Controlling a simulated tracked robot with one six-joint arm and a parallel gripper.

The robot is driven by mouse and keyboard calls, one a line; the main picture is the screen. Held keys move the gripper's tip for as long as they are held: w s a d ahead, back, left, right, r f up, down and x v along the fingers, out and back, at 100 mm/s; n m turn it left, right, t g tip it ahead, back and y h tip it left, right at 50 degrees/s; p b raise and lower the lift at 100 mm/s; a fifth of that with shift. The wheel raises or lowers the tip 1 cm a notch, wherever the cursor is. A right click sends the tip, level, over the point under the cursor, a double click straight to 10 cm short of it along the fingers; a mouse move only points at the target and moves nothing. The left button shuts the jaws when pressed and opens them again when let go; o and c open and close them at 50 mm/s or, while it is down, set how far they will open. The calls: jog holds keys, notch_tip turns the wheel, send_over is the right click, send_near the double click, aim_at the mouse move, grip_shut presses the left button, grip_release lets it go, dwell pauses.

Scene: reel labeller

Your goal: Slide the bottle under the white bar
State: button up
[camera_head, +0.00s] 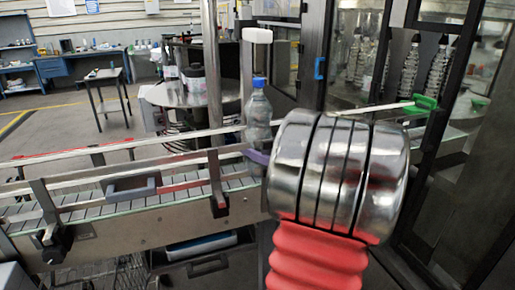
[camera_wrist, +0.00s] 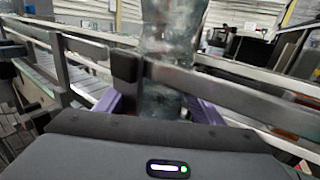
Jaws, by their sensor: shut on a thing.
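The clear plastic bottle (camera_head: 258,112) with a blue cap stands upright at the conveyor's guide rail in the head view. In the wrist view the bottle (camera_wrist: 168,50) rises between my purple fingers, its top out of frame. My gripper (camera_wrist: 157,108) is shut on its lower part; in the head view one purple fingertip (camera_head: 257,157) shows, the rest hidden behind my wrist. A white block (camera_head: 257,35) tops a post just behind the bottle. A thin pale bar (camera_head: 375,108) runs to the right from near the bottle; I cannot tell which is the white bar.
The slatted conveyor (camera_head: 110,205) with metal side rails runs left of the bottle. A rail (camera_wrist: 235,97) with a dark clamp (camera_wrist: 126,66) crosses close before the bottle. A green clip (camera_head: 422,103) sits at the pale bar's right end, by a glass-walled machine (camera_head: 350,60).

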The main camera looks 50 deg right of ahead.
dwell(0.3)
jog(key=o, duration=2)
jog(key=shift+o, duration=0.2)
jog(key=shift+s, duration=0.1)
jog(key=s+a, duration=0.1)
jog(key=s, duration=1.2)
jog(key=shift+s, duration=0.3)
